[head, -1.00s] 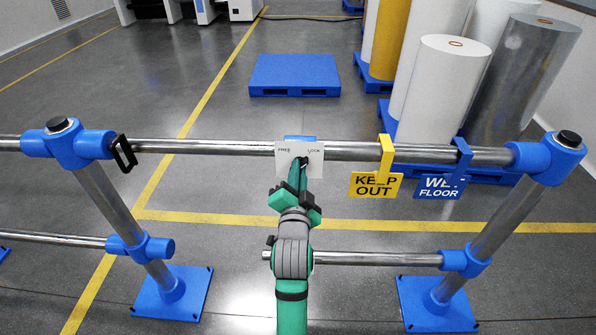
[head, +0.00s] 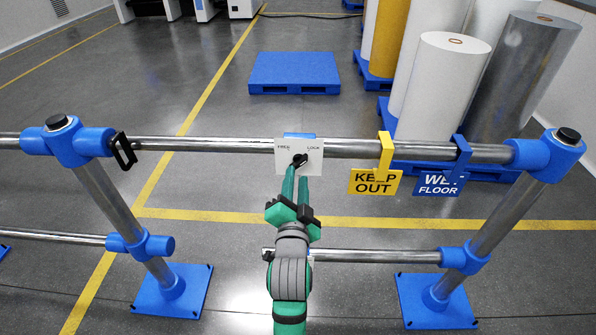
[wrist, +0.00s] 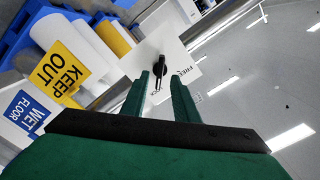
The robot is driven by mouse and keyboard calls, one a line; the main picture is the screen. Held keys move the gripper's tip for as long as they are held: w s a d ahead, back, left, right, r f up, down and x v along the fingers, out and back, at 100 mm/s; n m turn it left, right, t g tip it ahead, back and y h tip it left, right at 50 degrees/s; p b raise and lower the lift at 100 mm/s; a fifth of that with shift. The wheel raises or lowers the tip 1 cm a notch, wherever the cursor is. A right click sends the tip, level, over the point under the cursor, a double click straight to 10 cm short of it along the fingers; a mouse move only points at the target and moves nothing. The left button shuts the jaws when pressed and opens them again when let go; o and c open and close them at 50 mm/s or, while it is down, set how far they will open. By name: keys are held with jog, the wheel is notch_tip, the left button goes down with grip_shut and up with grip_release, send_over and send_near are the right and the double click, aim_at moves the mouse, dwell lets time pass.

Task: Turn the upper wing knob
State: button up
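The upper wing knob (head: 300,160) is black and sits on a white panel (head: 284,163) on the top rail. The panel reads FREE on the left and LOCK on the right. In the head view the knob slants up toward LOCK. In the wrist view the knob (wrist: 160,67) lies just beyond my fingertips, its long end toward the partly hidden LOCK word. My gripper (head: 296,178) is below and in front of the panel, its green fingers apart. In the wrist view my gripper (wrist: 160,78) is open with a gap between the fingers, and appears clear of the knob.
The top rail (head: 220,146) runs between blue-jointed posts. A yellow KEEP OUT sign (head: 375,183) and a blue WET FLOOR sign (head: 438,183) hang right of the panel. My arm crosses the lower rail (head: 380,257) and hides part of it. White rolls (head: 440,90) stand behind.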

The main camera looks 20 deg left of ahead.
jog(key=v, duration=0.5)
jog(key=shift+s+d, duration=0.3)
jog(key=shift+s, duration=0.05)
jog(key=s+d+f+n+g+h, duration=0.1)
jog(key=s+d+f, duration=0.45)
jog(key=f, duration=0.25)
jog(key=s+d+f+n+h, duration=0.1)
jog(key=s+d+f+n, duration=0.1)
jog(key=s+d+f, duration=0.4)
jog(key=s+d+f+n+h, duration=0.1)
jog(key=s+d+f, duration=0.1)
jog(key=s, duration=0.9)
jog(key=s+d+f+n+g+h, duration=0.1)
jog(key=s+f, duration=0.4)
jog(key=s, duration=0.7)
jog(key=shift+d+n+h, duration=0.5)
jog(key=shift+d, duration=0.5)
jog(key=shift+c, duration=0.6)
